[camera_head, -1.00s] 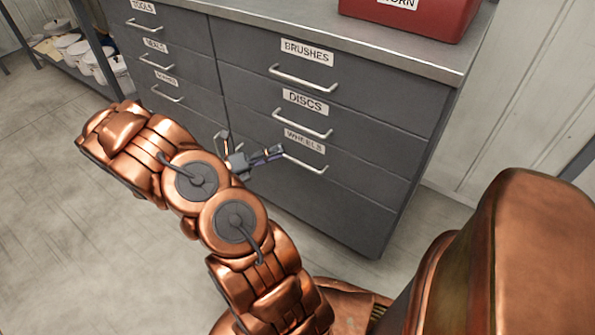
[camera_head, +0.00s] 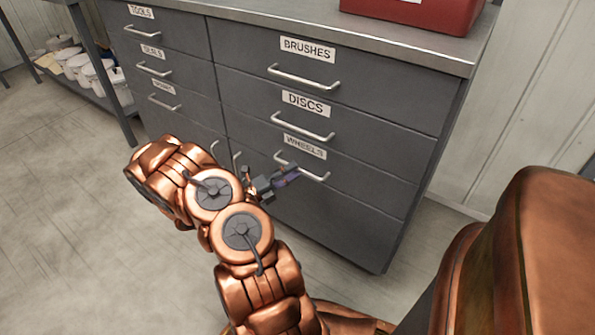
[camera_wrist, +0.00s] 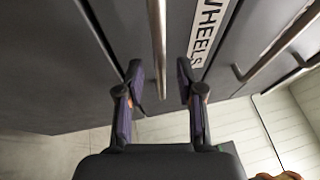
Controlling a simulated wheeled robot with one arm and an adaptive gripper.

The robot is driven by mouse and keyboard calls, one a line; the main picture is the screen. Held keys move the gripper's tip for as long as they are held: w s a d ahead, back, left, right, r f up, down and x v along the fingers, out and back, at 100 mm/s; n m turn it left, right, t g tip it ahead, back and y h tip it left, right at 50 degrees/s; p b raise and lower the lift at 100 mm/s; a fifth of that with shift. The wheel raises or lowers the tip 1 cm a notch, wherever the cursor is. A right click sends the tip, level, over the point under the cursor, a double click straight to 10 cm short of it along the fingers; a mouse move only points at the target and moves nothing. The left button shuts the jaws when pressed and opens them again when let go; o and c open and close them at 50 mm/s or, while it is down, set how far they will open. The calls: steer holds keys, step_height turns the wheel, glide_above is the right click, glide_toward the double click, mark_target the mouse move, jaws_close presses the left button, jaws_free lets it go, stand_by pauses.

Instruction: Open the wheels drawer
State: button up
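The wheels drawer (camera_head: 345,190) is in the right column of the grey cabinet, below the discs drawer, and its front looks flush. Its white label (camera_head: 305,147) reads WHEELS. Its bar handle (camera_head: 316,177) is partly hidden by my gripper in the head view. My gripper (camera_head: 285,174) is at the left part of this handle. In the wrist view my gripper (camera_wrist: 159,70) is open, with its two dark fingers apart. The handle bar (camera_wrist: 158,45) runs between the fingertips there, with a gap on each side. The WHEELS label (camera_wrist: 208,35) lies right of it.
The discs drawer (camera_head: 370,145) and brushes drawer (camera_head: 380,98) are above, with their own handles. A red box (camera_head: 420,12) stands on the cabinet top. A shelf (camera_head: 100,95) with white tubs is at the left. The floor (camera_head: 60,220) at left is clear.

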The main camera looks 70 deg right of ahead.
steer(key=shift+x, duration=1.3)
jaws_close()
